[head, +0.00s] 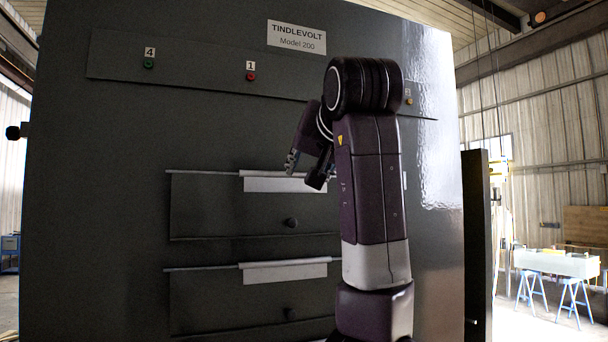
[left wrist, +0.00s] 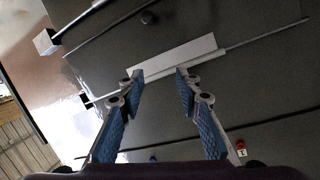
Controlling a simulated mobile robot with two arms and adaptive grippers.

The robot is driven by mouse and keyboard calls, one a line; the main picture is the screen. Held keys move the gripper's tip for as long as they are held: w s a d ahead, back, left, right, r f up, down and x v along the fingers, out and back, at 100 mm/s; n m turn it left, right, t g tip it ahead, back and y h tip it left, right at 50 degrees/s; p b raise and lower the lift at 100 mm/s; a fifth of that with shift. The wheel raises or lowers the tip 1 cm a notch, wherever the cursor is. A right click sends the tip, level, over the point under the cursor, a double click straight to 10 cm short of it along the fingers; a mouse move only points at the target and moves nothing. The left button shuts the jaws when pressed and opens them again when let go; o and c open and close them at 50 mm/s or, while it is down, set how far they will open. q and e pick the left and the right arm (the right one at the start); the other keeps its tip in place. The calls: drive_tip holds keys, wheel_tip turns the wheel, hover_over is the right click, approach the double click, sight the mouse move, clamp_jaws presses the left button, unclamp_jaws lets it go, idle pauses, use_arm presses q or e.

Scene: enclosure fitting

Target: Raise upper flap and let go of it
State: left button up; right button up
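The upper flap (head: 225,212) is a dark panel on the front of the dark cabinet. It hangs down, looking flat against the cabinet, under a thin hinge rod with a white strip (head: 285,184). Its round dark knob (head: 291,222) is near the lower edge; the knob also shows at the top of the left wrist view (left wrist: 148,18). My left gripper (head: 304,172) is in front of the flap's top edge, above the knob. In the left wrist view the two blue-padded fingers (left wrist: 160,73) are apart with nothing held between them. My arm hides the flap's right end. My right gripper is not in view.
A similar lower flap (head: 220,305) with its own knob (head: 290,313) is below. Above is a strip with a green button (head: 148,64), a red button (head: 251,77) and a yellow one (head: 408,100). A white bench on blue trestles (head: 556,263) stands far right.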

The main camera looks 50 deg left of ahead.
use_arm(q)
drive_tip(key=v, duration=0.9)
drive_tip(key=shift+s, duration=0.3)
drive_tip(key=shift+r, duration=0.1)
